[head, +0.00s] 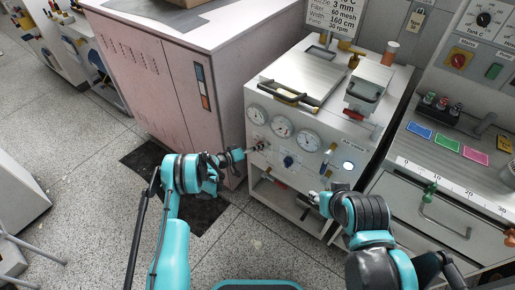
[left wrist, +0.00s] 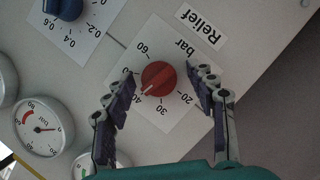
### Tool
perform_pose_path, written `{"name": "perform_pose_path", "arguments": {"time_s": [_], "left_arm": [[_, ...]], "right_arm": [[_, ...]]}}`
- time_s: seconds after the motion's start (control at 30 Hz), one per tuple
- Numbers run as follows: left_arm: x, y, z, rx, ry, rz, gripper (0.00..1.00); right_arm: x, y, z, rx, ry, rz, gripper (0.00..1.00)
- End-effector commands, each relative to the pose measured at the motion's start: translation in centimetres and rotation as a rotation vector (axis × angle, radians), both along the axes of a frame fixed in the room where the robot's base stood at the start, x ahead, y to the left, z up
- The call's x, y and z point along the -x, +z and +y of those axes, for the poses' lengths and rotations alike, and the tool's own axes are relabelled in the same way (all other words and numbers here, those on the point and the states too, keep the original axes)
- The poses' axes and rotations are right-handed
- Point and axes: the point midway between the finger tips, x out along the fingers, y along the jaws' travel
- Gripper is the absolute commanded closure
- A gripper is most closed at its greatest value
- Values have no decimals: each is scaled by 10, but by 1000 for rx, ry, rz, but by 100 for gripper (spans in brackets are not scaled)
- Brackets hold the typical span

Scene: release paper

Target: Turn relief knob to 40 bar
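The red relief knob (left wrist: 158,76) sits on a white dial plate (left wrist: 160,118) under the label "Relief" (left wrist: 199,25) in the left wrist view. My left gripper (left wrist: 160,75) is open, with one finger on each side of the knob and a small gap on both sides. In the head view my left gripper (head: 243,152) is at the left part of the machine's front panel (head: 300,168). My right gripper (head: 312,198) is in front of the machine's lower right; its fingers are too small to judge.
Several gauges, such as one at the middle (head: 281,127), line the panel above the knobs. A blue knob (left wrist: 64,6) is beside the relief dial. A pink cabinet (head: 160,90) stands left of the machine. A drawer unit (head: 440,215) stands on the right.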

Motion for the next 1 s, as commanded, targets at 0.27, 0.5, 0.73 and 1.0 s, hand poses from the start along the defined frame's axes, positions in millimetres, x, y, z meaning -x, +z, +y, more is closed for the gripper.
{"name": "perform_pose_path", "arguments": {"time_s": [0.27, 0.5, 0.73, 1.0], "left_arm": [[6, 2, 8, -1, 0, 1, 44], [33, 14, 47, -1, 2, 0, 44], [59, 25, 81, -1, 2, 0, 44], [69, 29, 93, 0, -1, 1, 44]], "right_arm": [[0, 0, 0, 0, 0, 0, 60], [0, 0, 0, 0, 0, 0, 60], [0, 0, 0, 0, 0, 0, 60], [0, 0, 0, 0, 0, 0, 60]]}}
